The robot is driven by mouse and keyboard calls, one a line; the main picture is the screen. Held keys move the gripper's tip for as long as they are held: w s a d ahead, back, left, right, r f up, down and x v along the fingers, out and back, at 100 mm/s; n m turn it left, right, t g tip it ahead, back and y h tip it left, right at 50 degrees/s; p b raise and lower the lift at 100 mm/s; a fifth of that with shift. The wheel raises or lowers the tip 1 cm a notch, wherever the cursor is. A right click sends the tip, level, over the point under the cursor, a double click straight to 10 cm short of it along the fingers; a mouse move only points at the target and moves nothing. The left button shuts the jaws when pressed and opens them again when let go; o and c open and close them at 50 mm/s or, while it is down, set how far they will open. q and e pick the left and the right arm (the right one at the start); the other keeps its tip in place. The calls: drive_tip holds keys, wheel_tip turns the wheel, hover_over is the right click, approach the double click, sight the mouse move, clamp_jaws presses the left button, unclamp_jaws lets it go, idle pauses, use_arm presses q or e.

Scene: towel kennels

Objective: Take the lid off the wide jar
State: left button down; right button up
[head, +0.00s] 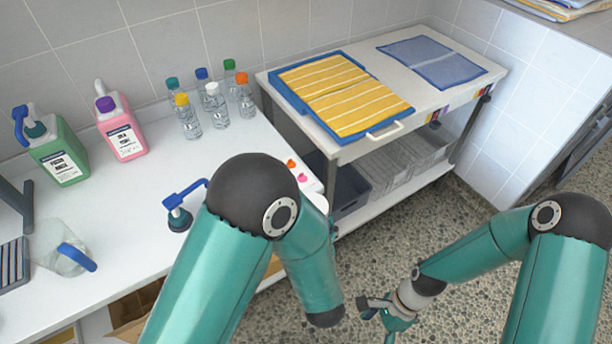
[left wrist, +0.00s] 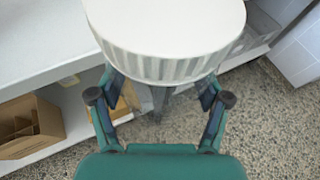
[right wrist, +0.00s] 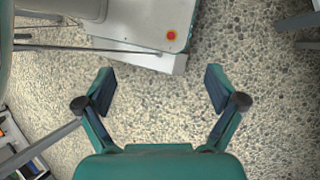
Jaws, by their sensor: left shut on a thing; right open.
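A wide white lid (left wrist: 165,25) with a ribbed rim fills the top of the left wrist view. My left gripper (left wrist: 158,86) is shut on it, with one finger at each side of the rim. Floor shows just below the near rim. No jar body shows in any view, so I cannot tell whether a jar is under the lid. In the head view my left arm hides its own gripper. My right gripper (right wrist: 160,84) is open and empty above the speckled floor; it also shows low in the head view (head: 385,312).
The white counter (head: 130,210) holds a green jug (head: 58,155), a pink jug (head: 122,130), several small bottles (head: 215,105) and a blue pump top (head: 180,215). A trolley (head: 350,145) carries yellow striped (head: 345,95) and blue towels (head: 432,62). A cardboard box (left wrist: 30,125) sits beneath.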

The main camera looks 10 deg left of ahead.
drive_tip(key=w+a+r+m+h, duration=0.35)
drive_tip(key=w+r+m, duration=0.65)
drive_tip(key=w+r, duration=0.65)
drive_tip(key=a+r+t, duration=0.1)
drive_tip(key=a+r, duration=0.4)
drive_tip(key=w+a+r+n+t, duration=0.1)
drive_tip(key=a+r, duration=0.4)
drive_tip(key=r, duration=0.1)
drive_tip(key=w+a+r+n+t, duration=0.1)
drive_tip(key=a+r+t, duration=0.1)
drive_tip(key=a+r, duration=0.2)
drive_tip(key=shift+w+a+r+h, duration=0.1)
drive_tip(key=shift+a+r+h, duration=0.1)
drive_tip(key=shift+r, duration=0.25)
drive_tip(key=shift+a+r+h, duration=0.15)
drive_tip(key=shift+a+r, duration=0.05)
drive_tip(key=shift+r, duration=0.2)
drive_tip(key=shift+a+n, duration=0.2)
drive_tip(key=shift+n, duration=0.1)
drive_tip(key=shift+f, duration=3.95)
